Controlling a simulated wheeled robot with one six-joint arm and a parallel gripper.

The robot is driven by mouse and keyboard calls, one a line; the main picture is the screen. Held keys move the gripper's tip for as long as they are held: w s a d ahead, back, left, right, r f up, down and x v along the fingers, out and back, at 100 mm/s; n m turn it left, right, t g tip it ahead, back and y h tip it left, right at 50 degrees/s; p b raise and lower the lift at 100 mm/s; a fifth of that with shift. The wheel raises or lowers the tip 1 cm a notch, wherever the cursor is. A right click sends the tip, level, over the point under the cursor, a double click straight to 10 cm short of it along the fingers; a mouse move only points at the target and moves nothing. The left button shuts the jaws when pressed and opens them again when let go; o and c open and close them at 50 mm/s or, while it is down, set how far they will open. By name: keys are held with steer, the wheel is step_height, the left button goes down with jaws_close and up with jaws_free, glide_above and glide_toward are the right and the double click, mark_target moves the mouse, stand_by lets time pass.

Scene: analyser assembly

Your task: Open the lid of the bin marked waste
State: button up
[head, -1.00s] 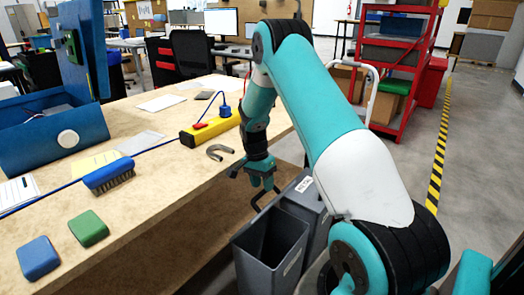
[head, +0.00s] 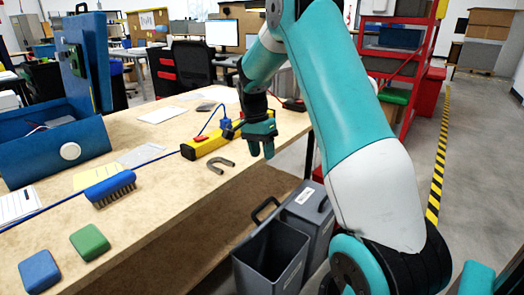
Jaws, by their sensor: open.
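Two grey bins stand beside the workbench. The nearer bin (head: 296,262) is open at the top, and its dark inside shows. A black loop handle (head: 265,209) stands up at its far edge. The farther bin (head: 318,229) has its grey lid (head: 305,203) down, with a white label on it. I cannot read the labels, so I cannot tell which bin is marked waste. My gripper (head: 261,152) is open and empty, pointing down above the bench's right edge. It is above the black handle and clear of both bins.
The workbench (head: 140,205) fills the left. On it lie a grey horseshoe-shaped piece (head: 222,164), a yellow power strip (head: 207,144), a blue brush (head: 110,188) and green and blue blocks. A red shelf (head: 408,110) stands behind. Floor at right is clear.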

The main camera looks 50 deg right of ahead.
steer(key=shift+f, duration=0.1)
steer(key=c, duration=0.3)
steer(key=shift+n+t, duration=0.4)
steer(key=shift+t, duration=0.5)
steer(key=s+f, duration=0.1)
steer(key=s+d+f+p, duration=0.1)
steer(key=f, duration=0.1)
steer(key=s+d+f, duration=0.1)
steer(key=f, duration=0.1)
steer(key=shift+f+p, duration=0.15)
steer(key=shift+p, duration=0.15)
jaws_close()
steer(key=f+t, duration=0.1)
steer(key=f, duration=0.3)
steer(key=a+f+t, duration=0.1)
steer(key=f+t, duration=0.1)
steer(key=f, duration=0.3)
steer(key=f+t+p, duration=0.1)
steer(key=f, duration=0.3)
steer(key=shift+s+a+f+m+t+y, duration=0.1)
steer(key=shift+a+f+m+t+y, duration=0.2)
steer(key=shift+a+f+m+t, duration=0.1)
steer(key=shift+r, duration=0.1)
